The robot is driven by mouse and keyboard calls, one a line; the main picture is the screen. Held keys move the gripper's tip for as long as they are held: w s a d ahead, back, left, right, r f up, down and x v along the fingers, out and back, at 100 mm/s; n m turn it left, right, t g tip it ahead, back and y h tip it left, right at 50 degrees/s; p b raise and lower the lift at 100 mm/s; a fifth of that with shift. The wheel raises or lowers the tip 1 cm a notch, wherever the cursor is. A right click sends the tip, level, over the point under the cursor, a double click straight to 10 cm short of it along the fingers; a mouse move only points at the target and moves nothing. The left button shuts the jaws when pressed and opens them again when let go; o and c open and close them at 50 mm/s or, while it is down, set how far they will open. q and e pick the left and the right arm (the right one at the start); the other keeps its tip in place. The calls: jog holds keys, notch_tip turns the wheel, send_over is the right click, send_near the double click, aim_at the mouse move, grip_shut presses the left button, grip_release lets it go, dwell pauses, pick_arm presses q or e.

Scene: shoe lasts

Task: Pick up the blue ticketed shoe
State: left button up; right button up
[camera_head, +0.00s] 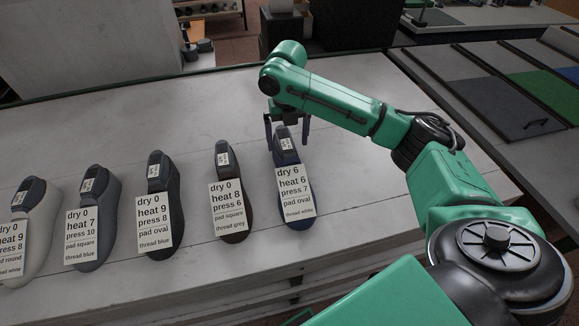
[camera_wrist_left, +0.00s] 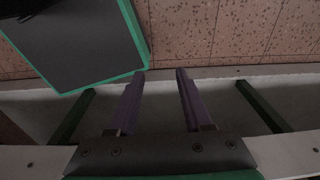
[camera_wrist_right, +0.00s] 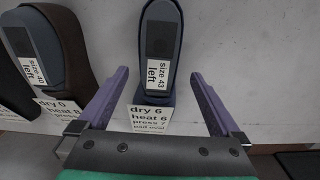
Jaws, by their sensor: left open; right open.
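The blue shoe (camera_head: 286,146) stands at the right end of a row of shoes on the pale table. Its white ticket (camera_head: 295,192) reads dry 6, heat 6, press 7, pad oval, thread white. My right gripper (camera_head: 287,136) is open at the shoe's far end, one finger on each side. In the right wrist view the blue shoe (camera_wrist_right: 160,50) lies ahead, between the lines of the open fingers (camera_wrist_right: 159,88), with a size 43 left label. My left gripper (camera_wrist_left: 158,75) is open and empty above the table edge and floor; it is not in the head view.
A brown shoe with a grey-thread ticket (camera_head: 226,200) is the near neighbour on the left. Further left stand a black shoe (camera_head: 158,190), a grey-blue shoe (camera_head: 96,210) and a white shoe (camera_head: 38,215). The table (camera_head: 140,120) behind the row is clear.

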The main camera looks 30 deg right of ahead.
aim_at(287, 145)
jog(key=f, duration=0.2)
jog(key=f+p, duration=0.1)
jog(key=f, duration=0.1)
jog(key=shift+s+a+f, duration=0.1)
jog(key=shift+s+a, duration=0.05)
jog(key=shift+s, duration=0.05)
grip_shut()
jog(key=shift+w, duration=0.1)
jog(key=shift+r, duration=0.2)
